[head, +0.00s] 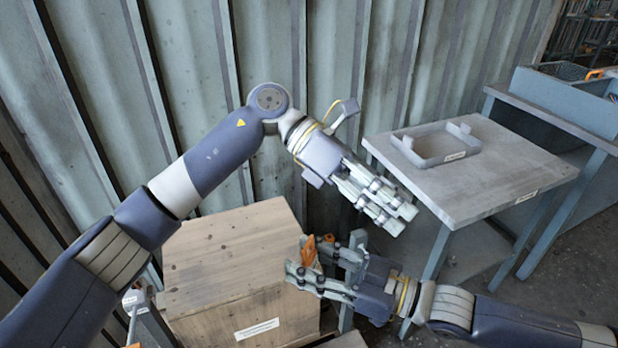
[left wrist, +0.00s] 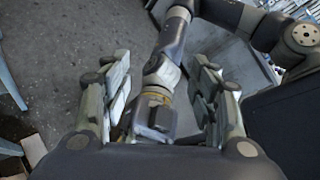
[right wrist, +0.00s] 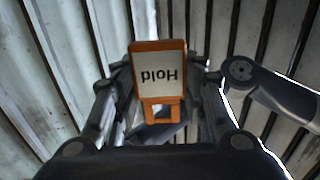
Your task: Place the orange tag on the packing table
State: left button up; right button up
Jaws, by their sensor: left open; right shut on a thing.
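The orange tag (right wrist: 145,46) has a white face reading "Hold", upside down in the right wrist view. My right gripper (head: 312,264) is shut on it, holding it beside the wooden box; a small orange part of the tag (head: 308,250) shows in the head view. My left gripper (head: 402,216) is open and empty, above and to the right of the right gripper. Its spread fingers (left wrist: 163,85) show in the left wrist view, with my right arm beyond. A grey-topped table (head: 500,190) at the right appears to be the packing table; neither gripper touches it.
A grey open frame with raised tabs (head: 440,153) sits on the table's back half; its front and right top are bare. A wooden box (head: 230,250) stands at centre left. A blue-grey bench (head: 560,115) is behind right. A corrugated wall (head: 400,60) closes the back.

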pick_arm(q)
jog(key=s+a+r+m+t+y, duration=0.2)
jog(key=a+m+t+y, duration=0.15)
jog(key=a+y, duration=0.2)
jog(key=m+t+y, duration=0.2)
jog(key=t+y, duration=0.2)
jog(key=y, duration=0.1)
send_near(309, 243)
jog(key=shift+g, duration=0.25)
jog(key=f, duration=0.9)
jog(key=shift+w+d+f, duration=0.15)
jog(key=shift+w+f, duration=0.05)
jog(key=shift+f, duration=0.05)
jog(key=c, duration=1.1)
pick_arm(e)
jog(key=o, duration=1.1)
